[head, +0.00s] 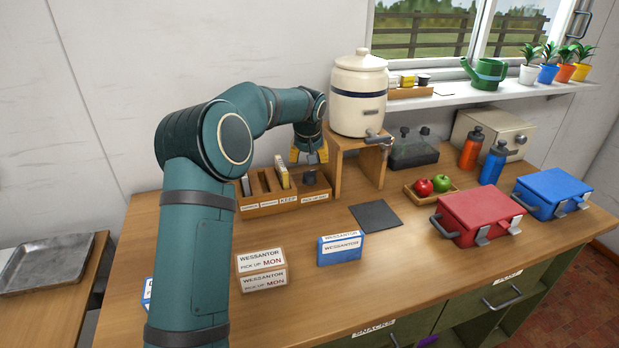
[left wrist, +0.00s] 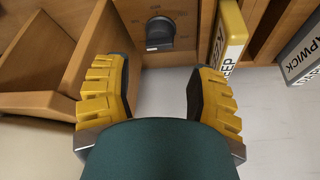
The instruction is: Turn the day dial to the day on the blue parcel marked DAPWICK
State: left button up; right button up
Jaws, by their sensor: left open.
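The dark day dial (head: 310,178) sits at the right end of a wooden rack. In the left wrist view the dial (left wrist: 160,32) shows a knob with small unreadable marks around it. My left gripper (head: 308,156) is over the dial end; in the wrist view its open, empty fingers (left wrist: 160,75) lie either side of the dial's line, apart from it. A blue parcel (head: 149,291) is mostly hidden behind my arm, its label unreadable. Another blue parcel (head: 341,250) reads WESSANTOR. A grey card (left wrist: 302,52) in the wrist view reads "APWICK", cut at the edge. My right gripper is out of view.
The rack (head: 285,207) also holds a yellow card (head: 282,171). A brown-and-white parcel (head: 262,270) reads WESSANTOR, PICK UP MON. A crock (head: 358,95) on a wooden stand (head: 343,165) is close right of my gripper. Red (head: 478,212) and blue (head: 553,191) boxes stand farther right.

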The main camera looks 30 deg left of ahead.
aim_at(309, 173)
pick_arm(q)
jog(key=b+x, duration=0.1)
jog(key=x, duration=0.8)
jog(key=shift+f, duration=0.2)
jog(key=c, duration=0.9)
